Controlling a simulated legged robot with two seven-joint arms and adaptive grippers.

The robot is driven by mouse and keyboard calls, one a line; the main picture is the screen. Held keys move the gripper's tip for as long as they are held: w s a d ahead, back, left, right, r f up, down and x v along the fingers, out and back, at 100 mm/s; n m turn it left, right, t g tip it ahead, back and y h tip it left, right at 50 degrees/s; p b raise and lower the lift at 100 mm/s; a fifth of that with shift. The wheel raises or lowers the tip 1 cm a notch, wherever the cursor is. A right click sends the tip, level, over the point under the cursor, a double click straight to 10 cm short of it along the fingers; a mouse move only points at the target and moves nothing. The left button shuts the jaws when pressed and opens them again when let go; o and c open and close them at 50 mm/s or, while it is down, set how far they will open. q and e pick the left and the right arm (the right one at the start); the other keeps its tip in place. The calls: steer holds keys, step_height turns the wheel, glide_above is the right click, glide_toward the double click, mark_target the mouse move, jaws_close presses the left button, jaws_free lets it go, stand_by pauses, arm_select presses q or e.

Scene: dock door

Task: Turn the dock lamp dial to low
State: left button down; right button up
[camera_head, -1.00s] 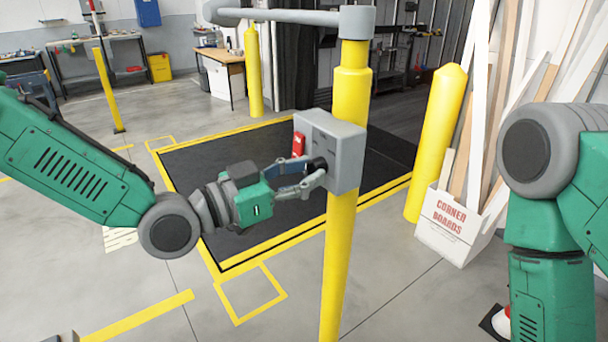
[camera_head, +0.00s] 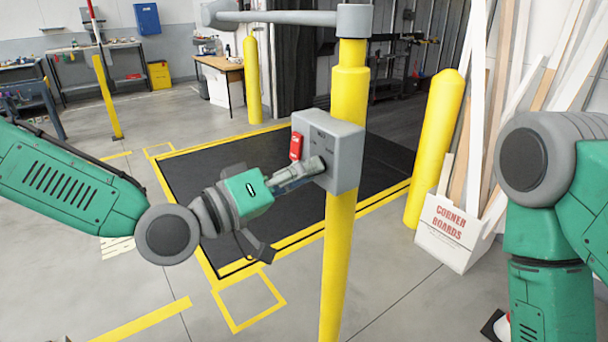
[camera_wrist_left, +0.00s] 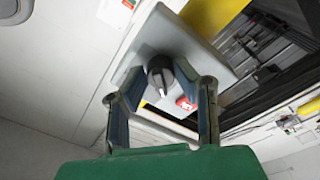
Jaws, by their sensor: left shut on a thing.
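The grey control box (camera_head: 343,155) is fixed on the yellow post. My left gripper (camera_head: 316,167) reaches its front face from the left, and its fingers hide the dial in the head view. In the left wrist view the black dial (camera_wrist_left: 160,72) with a white pointer mark sits between the two fingertips of my left gripper (camera_wrist_left: 160,76). The fingers are shut on the dial from both sides. The words on the box are too small to read. My right gripper is not in view.
A red part (camera_head: 295,146) sits on the box face close to the fingers. A grey horizontal arm (camera_head: 280,17) extends left above the box. A yellow bollard (camera_head: 436,145) and a corner boards box (camera_head: 447,232) stand to the right.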

arm_select(q)
steer(key=shift+w+a+r+n+t, duration=0.1)
steer(key=shift+w+n+t, duration=0.05)
steer(key=shift+n, duration=0.75)
steer(key=shift+w+a+r+n+t, duration=0.1)
steer(key=shift+n+t, duration=0.05)
steer(key=shift+n, duration=0.75)
steer(key=shift+d+f+b, duration=0.1)
steer(key=shift+b, duration=0.2)
steer(key=c, duration=1.3)
jaws_free()
steer(key=shift+f, duration=0.1)
steer(key=shift+d, duration=0.1)
steer(key=v, duration=1.2)
